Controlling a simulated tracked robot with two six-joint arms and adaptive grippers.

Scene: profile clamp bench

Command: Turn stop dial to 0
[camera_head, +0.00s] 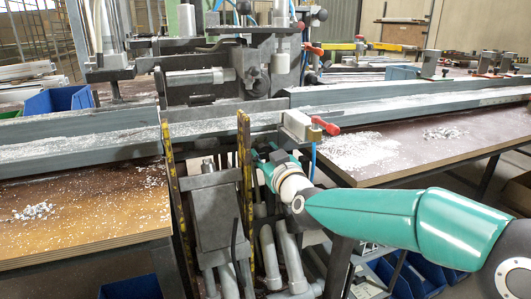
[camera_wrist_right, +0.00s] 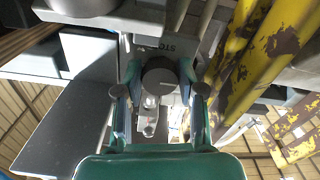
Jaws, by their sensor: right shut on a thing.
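The stop dial (camera_wrist_right: 160,72) is a dark round knob in the right wrist view, below a plate with lettering that begins "STO". My right gripper (camera_wrist_right: 160,92) is shut on it, with one teal finger on each side. A small light-grey part shows just below the knob, between the fingers. In the head view my right gripper (camera_head: 268,162) reaches in from the right to the front of the clamp bench, beside a yellow-edged upright. There the dial is hidden by the gripper, and I cannot read its setting. My left gripper is not in view.
A worn yellow upright (camera_head: 246,190) stands just left of my gripper; yellow bars (camera_wrist_right: 245,65) also show close by in the wrist view. A red-handled clamp (camera_head: 325,126) sits above. A long grey profile (camera_head: 80,140) crosses the bench. Blue bins (camera_head: 60,99) stand behind left.

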